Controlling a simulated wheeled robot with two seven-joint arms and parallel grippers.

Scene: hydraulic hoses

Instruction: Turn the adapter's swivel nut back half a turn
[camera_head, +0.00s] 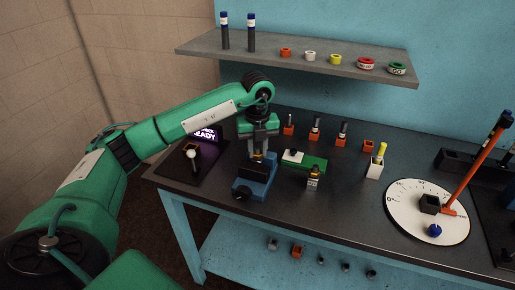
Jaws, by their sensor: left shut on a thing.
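My left gripper (257,152) points straight down over the blue vise (250,188) near the left end of the bench. It is shut on the small brass-coloured adapter, at what looks like its swivel nut, just above the vise jaws. The fingers hide most of the adapter, so the nut's angle cannot be told. My right gripper is not in view.
A dark panel with a lit sign (207,136) and a lever (193,158) lies left of the vise. A green-and-white block (315,163) and a small bottle (313,181) stand close right. A round dial (402,222) with an orange-handled tool (480,160) lies farther right. A shelf (300,62) hangs above.

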